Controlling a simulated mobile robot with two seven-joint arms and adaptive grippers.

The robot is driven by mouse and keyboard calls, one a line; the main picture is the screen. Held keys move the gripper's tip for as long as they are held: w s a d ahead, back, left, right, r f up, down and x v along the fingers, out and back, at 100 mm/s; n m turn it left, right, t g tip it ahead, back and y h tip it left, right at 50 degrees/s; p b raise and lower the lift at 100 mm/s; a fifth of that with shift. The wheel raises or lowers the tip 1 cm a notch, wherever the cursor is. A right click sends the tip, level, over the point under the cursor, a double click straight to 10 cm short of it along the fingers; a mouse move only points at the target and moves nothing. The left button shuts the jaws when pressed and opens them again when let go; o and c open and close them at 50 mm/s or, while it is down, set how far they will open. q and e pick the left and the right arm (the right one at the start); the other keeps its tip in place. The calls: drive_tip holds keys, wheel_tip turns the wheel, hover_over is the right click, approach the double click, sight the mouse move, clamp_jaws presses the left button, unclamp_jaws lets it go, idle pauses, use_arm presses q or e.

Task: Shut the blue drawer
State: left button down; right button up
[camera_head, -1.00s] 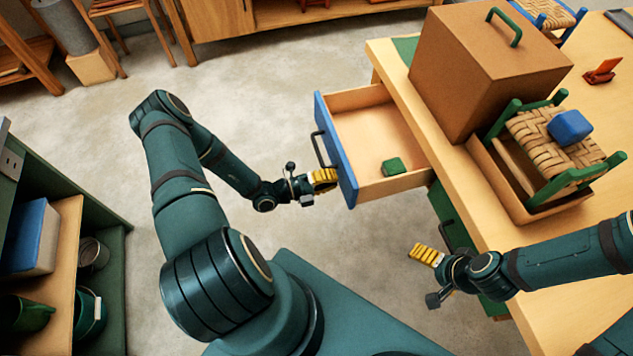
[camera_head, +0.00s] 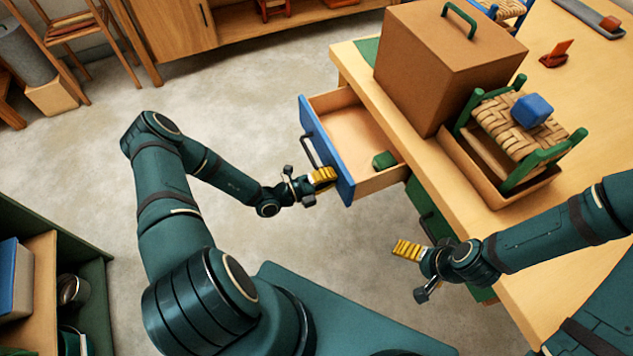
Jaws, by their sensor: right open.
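The blue drawer (camera_head: 327,150) sticks out from the left side of the wooden table, partly open. Its front is blue with a dark bar handle (camera_head: 310,151), and its inside is pale wood. A small green block (camera_head: 383,160) lies in it. My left gripper (camera_head: 323,177) has its yellow fingertips at the drawer front, below the handle in the picture; whether they touch it is hard to tell. Its finger gap is not clear. My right gripper (camera_head: 409,250) is open and empty, in front of the table side near a green drawer (camera_head: 430,212).
On the table (camera_head: 600,90) stand a brown box (camera_head: 450,65) with a green handle and a tray (camera_head: 475,185) holding a small woven stool (camera_head: 510,125) with a blue block (camera_head: 532,110). A shelf (camera_head: 90,255) stands lower left. The floor left of the drawer is clear.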

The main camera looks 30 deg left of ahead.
sight(385, 156)
use_arm(q)
drive_tip(key=b+x, duration=0.2)
drive_tip(key=x, duration=1.6)
drive_tip(key=shift+w+d, duration=0.2)
drive_tip(key=shift+w, duration=0.1)
drive_tip(key=shift+w+r, duration=0.1)
use_arm(e)
wheel_tip(385, 156, down, 2)
drive_tip(key=shift+f, duration=0.15)
use_arm(q)
drive_tip(key=shift+d, duration=0.1)
use_arm(e)
drive_tip(key=shift+w, duration=0.1)
